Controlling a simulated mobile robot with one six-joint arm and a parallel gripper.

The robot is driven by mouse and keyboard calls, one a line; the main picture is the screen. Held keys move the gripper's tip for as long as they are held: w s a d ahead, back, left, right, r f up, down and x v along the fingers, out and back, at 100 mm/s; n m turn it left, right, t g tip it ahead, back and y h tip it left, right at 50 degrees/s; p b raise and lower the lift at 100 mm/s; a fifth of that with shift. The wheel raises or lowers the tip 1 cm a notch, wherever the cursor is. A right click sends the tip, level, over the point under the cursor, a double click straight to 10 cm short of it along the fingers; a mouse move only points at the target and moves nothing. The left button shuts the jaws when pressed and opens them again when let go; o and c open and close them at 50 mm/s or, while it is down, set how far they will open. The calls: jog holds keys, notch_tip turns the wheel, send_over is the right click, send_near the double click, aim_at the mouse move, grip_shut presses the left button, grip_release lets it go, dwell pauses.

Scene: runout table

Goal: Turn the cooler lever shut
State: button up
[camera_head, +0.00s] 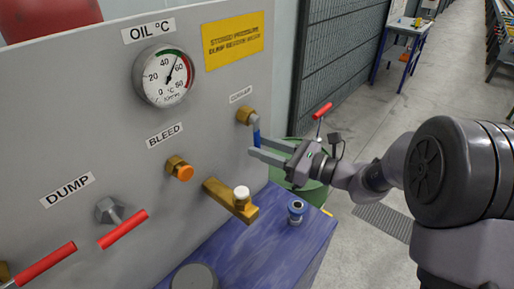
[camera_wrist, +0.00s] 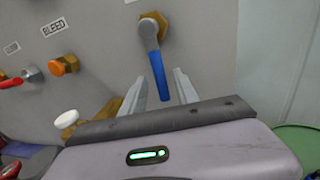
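The cooler lever has a blue handle (camera_head: 256,131) on a brass fitting (camera_head: 245,115) at the right edge of the grey panel, under a small label. The blue handle (camera_wrist: 157,75) hangs nearly straight down from a grey arm in the wrist view, below the brass fitting (camera_wrist: 160,22). My gripper (camera_head: 260,146) is open at the lower end of the handle. In the wrist view my gripper (camera_wrist: 160,78) has one finger on each side of the handle, with gaps between. I cannot tell how deep the handle sits between the fingers.
Left on the panel are an orange bleed knob (camera_head: 185,172), a red dump lever (camera_head: 123,230) and a brass piece with a white cap (camera_head: 241,192). A blue bench (camera_head: 262,250) lies below, holding a small fitting (camera_head: 296,211). A green drum (camera_head: 315,192) stands behind my gripper.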

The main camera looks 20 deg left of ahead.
jog(key=shift+w+a, duration=0.15)
jog(key=shift+a, duration=0.4)
jog(key=shift+w+a, duration=0.15)
jog(key=shift+a, duration=0.4)
grip_shut()
dwell(0.6)
